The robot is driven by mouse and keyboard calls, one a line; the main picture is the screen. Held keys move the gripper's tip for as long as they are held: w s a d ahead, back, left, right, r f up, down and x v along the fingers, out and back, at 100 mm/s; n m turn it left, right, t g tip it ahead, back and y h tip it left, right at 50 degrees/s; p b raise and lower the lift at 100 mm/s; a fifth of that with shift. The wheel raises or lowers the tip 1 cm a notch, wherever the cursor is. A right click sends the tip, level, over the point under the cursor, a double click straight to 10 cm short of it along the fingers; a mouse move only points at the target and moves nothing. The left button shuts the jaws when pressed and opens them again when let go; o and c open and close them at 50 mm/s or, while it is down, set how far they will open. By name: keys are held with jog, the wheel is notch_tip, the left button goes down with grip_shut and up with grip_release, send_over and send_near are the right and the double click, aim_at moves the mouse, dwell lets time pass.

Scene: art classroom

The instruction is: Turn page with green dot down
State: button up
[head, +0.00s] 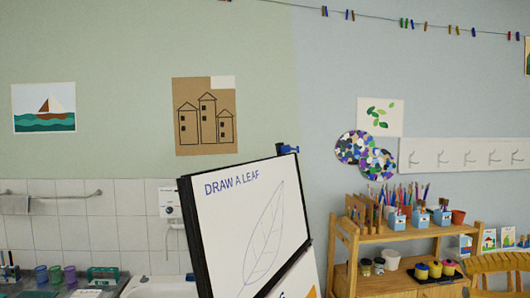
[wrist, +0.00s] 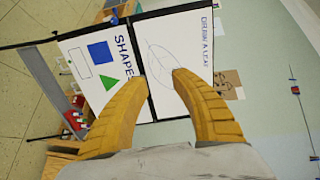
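A flip chart with a black frame (head: 190,235) stands in the middle of the head view. Its upper white page (head: 225,220) reads "DRAW A LEAF" above a leaf outline; it also shows in the wrist view (wrist: 182,32). A second page (wrist: 72,45), reading "SHAPES", hangs beyond the black bar in the wrist view, with a blue square, a green triangle and a white rectangle.
A wooden shelf (head: 400,233) with pencils, brushes and paint pots stands to the right of the chart. A sink (head: 160,287) and a counter with jars are at the left along the wall. Wall pictures and a hook rail (head: 465,154) are behind.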

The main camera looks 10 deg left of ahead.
jog(key=v, duration=0.6)
jog(key=shift+p, duration=0.4)
dwell(0.4)
jog(key=shift+s+d, duration=0.1)
jog(key=s+a+f+h+b, duration=0.25)
jog(key=a+f+b, duration=0.35)
jog(key=f, duration=0.4)
jog(key=s+a+f+h+b, duration=0.2)
jog(key=a+f+h+b, duration=0.25)
jog(key=a+f, duration=0.5)
jog(key=s+f+n+h+b, duration=0.1)
jog(key=s+f+h+b, duration=0.1)
jog(key=f, duration=0.6)
jog(key=s+f+n+t+h+b, duration=0.1)
jog(key=s+f+h+b, duration=0.2)
jog(key=f+b, duration=0.3)
jog(key=s+f+n+t+h+b, duration=0.1)
jog(key=s+f+h+b, duration=0.2)
jog(key=f, duration=0.7)
jog(key=shift+s+d+f+n+b, duration=0.35)
jog(key=shift+s+b, duration=0.4)
jog(key=shift+s, duration=0.35)
jog(key=shift+a, duration=0.1)
